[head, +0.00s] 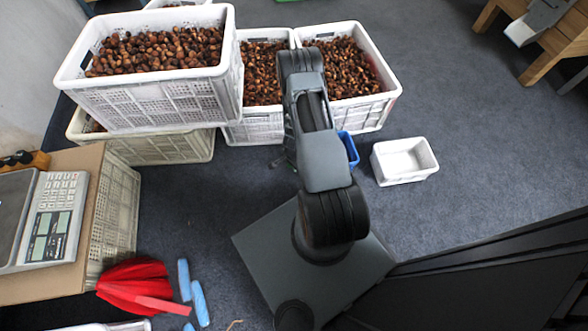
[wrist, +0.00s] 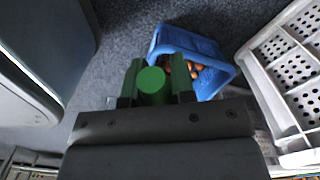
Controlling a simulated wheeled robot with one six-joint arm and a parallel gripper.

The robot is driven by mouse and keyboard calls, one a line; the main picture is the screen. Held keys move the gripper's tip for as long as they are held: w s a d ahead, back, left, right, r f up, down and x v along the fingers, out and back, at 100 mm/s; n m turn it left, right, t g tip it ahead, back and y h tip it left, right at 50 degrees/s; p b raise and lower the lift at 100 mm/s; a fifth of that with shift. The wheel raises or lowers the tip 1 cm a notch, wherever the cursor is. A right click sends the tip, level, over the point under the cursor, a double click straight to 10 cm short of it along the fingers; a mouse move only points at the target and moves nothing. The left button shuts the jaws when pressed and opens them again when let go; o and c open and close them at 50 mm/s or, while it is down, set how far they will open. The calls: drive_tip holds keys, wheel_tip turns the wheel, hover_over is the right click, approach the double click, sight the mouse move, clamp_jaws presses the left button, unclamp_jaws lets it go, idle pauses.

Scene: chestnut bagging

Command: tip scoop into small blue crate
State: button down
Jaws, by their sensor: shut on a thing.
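The small blue crate (wrist: 214,49) lies ahead of my gripper in the wrist view, with several chestnuts (wrist: 190,68) inside. In the head view only a strip of the blue crate (head: 349,149) shows, to the right of my arm. My gripper (wrist: 153,84) is shut on a round bright green handle end (wrist: 152,80), which I take for the scoop's. The handle end shows just left of and below the crate in the wrist view. The scoop's pan is hidden, so I cannot tell its tilt or contents. My arm hides the gripper in the head view.
White crates full of chestnuts (head: 150,104) stand at the back, one stacked on another. A small empty white crate (head: 404,161) is right of the blue one. A scale (head: 52,220) on a box and red cloth (head: 137,285) are at left.

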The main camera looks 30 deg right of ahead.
drive_tip(key=shift+f+b, duration=0.1)
drive_tip(key=shift+b, duration=0.9)
drive_tip(key=r+y+p, duration=0.1)
drive_tip(key=d+r+y, duration=0.1)
drive_tip(key=r, duration=0.1)
drive_tip(key=d+r+y+p, duration=0.1)
drive_tip(key=r, duration=0.1)
drive_tip(key=shift+w+r+g+p, duration=0.1)
drive_tip(key=shift+r+g+p, duration=0.15)
drive_tip(key=shift+g+p, duration=0.05)
drive_tip(key=w+d+r+y+b, duration=0.1)
drive_tip(key=d+r+y+b, duration=0.2)
drive_tip(key=d+r+y, duration=0.3)
drive_tip(key=shift+d+r+g+y, duration=0.4)
drive_tip(key=shift+d+r, duration=0.65)
drive_tip(key=shift+d, duration=0.35)
drive_tip(key=shift+w, duration=0.1)
